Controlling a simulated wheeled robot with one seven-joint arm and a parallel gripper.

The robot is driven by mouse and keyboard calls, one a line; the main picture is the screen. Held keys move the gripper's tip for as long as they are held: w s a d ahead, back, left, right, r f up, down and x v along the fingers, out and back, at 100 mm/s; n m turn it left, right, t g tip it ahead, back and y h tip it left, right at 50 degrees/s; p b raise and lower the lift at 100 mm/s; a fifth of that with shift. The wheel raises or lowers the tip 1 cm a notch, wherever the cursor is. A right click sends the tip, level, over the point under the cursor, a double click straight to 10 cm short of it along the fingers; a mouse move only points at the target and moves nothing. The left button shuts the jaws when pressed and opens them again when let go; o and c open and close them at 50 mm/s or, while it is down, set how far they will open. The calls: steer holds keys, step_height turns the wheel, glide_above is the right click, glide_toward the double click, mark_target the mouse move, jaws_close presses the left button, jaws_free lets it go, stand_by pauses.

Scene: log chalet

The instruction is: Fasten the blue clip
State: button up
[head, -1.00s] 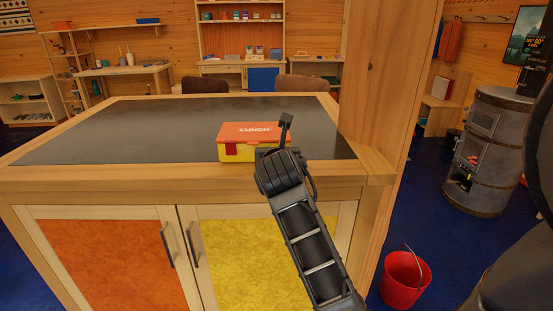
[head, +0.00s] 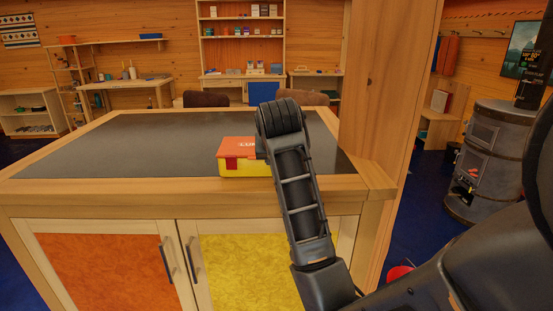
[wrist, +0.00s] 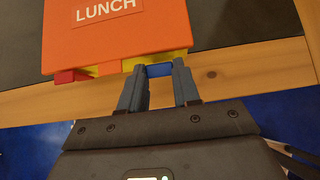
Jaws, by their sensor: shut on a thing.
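The lunch box (head: 238,157), with an orange lid and a yellow base, sits on the dark counter top near its front edge. Its lid lies flat in both views. In the wrist view the orange lid (wrist: 115,40) carries the word LUNCH, and a red clip (wrist: 64,76) shows at the left of its front edge. The blue clip (wrist: 159,70) is at the right of that edge, between the fingertips of my gripper (wrist: 158,76), which is shut on it. In the head view my arm hides the gripper, the blue clip and the box's right part.
The wooden counter edge (wrist: 240,70) runs just in front of the box, with blue floor below it. The dark counter top (head: 120,150) is clear to the left. A wooden post (head: 385,100) stands at the right.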

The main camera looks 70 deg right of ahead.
steer(key=o, duration=1.1)
steer(key=shift+c, duration=0.2)
steer(key=v, duration=0.7)
steer(key=shift+a+r, duration=0.25)
steer(key=shift+r, duration=0.05)
steer(key=shift+s, duration=0.1)
